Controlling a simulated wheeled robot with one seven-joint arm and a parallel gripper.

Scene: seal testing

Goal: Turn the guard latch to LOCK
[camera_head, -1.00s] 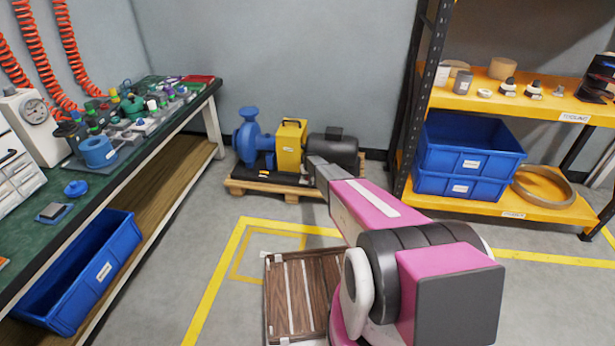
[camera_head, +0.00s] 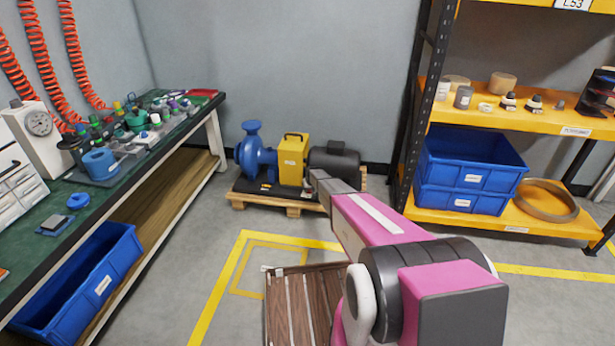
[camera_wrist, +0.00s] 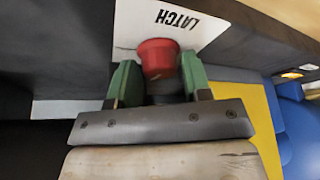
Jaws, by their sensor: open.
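The red latch knob (camera_wrist: 158,58) shows in the wrist view, beside a white plate (camera_wrist: 140,22) marked LATCH. My gripper (camera_wrist: 158,80) is open, with one green finger on each side of the knob. I cannot tell whether the fingers touch it. No LOCK marking is readable, and the latch's setting cannot be told. In the head view the yellow guard (camera_head: 292,158) stands on the pump skid between the blue pump (camera_head: 256,150) and the dark motor (camera_head: 335,160). My arm reaches toward the guard's right side, and the latch cannot be made out there.
The pump skid rests on a wooden pallet (camera_head: 262,203). A green-topped workbench (camera_head: 110,200) stands at the left, and a yellow shelf rack (camera_head: 500,117) with blue bins (camera_head: 465,165) at the right. A slatted wooden platform (camera_head: 290,305) lies in front. Grey floor is clear between bench and pallet.

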